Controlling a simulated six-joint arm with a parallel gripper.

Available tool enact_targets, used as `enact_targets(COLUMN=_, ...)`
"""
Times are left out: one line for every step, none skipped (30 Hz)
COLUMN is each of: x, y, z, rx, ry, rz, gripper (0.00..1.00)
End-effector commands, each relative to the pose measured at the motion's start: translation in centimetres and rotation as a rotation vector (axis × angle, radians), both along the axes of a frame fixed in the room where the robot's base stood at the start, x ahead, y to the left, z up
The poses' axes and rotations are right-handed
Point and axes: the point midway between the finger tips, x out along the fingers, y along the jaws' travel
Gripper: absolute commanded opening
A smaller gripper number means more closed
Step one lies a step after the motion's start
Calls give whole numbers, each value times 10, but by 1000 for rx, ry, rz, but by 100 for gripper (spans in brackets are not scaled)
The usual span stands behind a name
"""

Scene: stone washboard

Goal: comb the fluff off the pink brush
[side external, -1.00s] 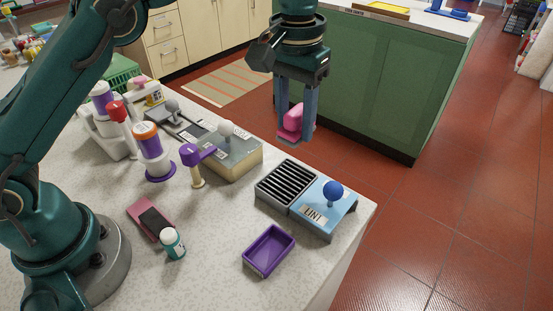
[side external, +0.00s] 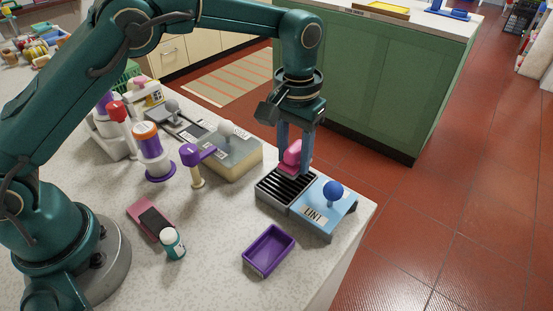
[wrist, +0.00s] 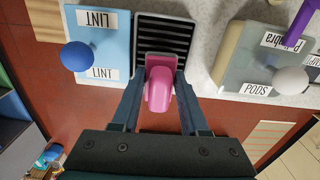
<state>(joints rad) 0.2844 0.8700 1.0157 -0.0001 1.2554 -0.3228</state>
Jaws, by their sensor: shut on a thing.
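My gripper (side external: 293,160) is shut on the pink brush (side external: 291,154), which also shows between the fingers in the wrist view (wrist: 159,88). The brush is upright with its head down, at the far end of the black slatted comb grate (side external: 281,189). In the wrist view the grate (wrist: 165,32) lies just beyond the brush head. I cannot tell whether the head touches the slats. Any fluff on the brush's underside is hidden. A light blue box (side external: 318,217) labelled LINT, with a blue ball knob (side external: 333,190), stands right beside the grate.
A purple tray (side external: 268,250) lies in front of the grate. A PODS box (side external: 235,158) with a grey knob stands left, near a purple-topped post (side external: 192,165). The counter's right edge is close to the LINT box.

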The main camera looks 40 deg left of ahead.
Motion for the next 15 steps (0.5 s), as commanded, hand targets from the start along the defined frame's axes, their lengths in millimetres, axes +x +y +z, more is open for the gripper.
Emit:
enact_targets(x=-1, y=0, z=-5, rx=1, ry=3, rz=0, gripper=0)
enact_targets(x=-1, y=0, z=-7, rx=1, ry=4, rz=0, gripper=0)
enact_targets(x=-1, y=0, z=-14, rx=1, ry=4, rz=0, gripper=0)
enact_targets(x=-1, y=0, z=-18, rx=2, ry=6, rz=0, gripper=0)
enact_targets(x=-2, y=0, z=-20, rx=1, ry=3, rz=0, gripper=0)
enact_targets(x=-6, y=0, z=-17, rx=1, ry=3, rz=-1, gripper=0)
enact_targets(x=-8, y=0, z=-18, rx=1, ry=2, rz=-1, gripper=0)
enact_targets(x=-11, y=0, z=-20, rx=1, ry=3, rz=-1, gripper=0)
enact_targets(x=-14, y=0, z=-19, rx=0, ry=1, rz=-1, gripper=0)
enact_targets(x=-16, y=0, z=-19, rx=1, ry=2, rz=-1, gripper=0)
enact_targets(x=-19, y=0, z=-19, rx=1, ry=2, rz=-1, gripper=0)
enact_targets(x=-22, y=0, z=-19, rx=1, ry=2, rz=-1, gripper=0)
enact_targets(x=-25, y=0, z=-19, rx=1, ry=3, rz=-1, gripper=0)
enact_targets(x=-26, y=0, z=-19, rx=1, ry=1, rz=-1, gripper=0)
enact_targets(x=-29, y=0, z=-19, rx=1, ry=2, rz=-1, gripper=0)
